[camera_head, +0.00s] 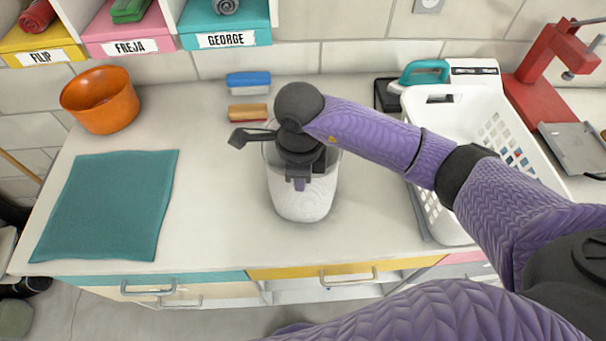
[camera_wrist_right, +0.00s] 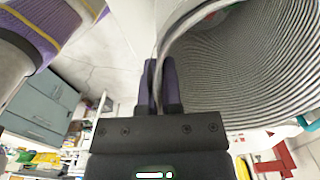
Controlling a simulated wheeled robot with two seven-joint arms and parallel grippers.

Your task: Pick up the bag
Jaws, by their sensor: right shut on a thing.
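The bag (camera_head: 303,205) looks like a white, round, open-topped container standing on the counter in the head view. In the right wrist view its ribbed grey inside (camera_wrist_right: 250,75) fills the upper right. My right gripper (camera_head: 300,183) comes down over it from above and hides much of its opening. In the wrist view the fingers of my right gripper (camera_wrist_right: 160,75) are close together on the bag's rim. I cannot tell whether the bag's base touches the counter. My left gripper is not in view.
A white basket (camera_head: 432,215) stands close at right under my arm. A blue brush (camera_head: 248,82) and an orange-brown brush (camera_head: 248,113) lie behind the bag. An orange pot (camera_head: 100,102) and a teal cloth (camera_head: 108,205) are at left. Drawers (camera_head: 200,278) line the counter's front.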

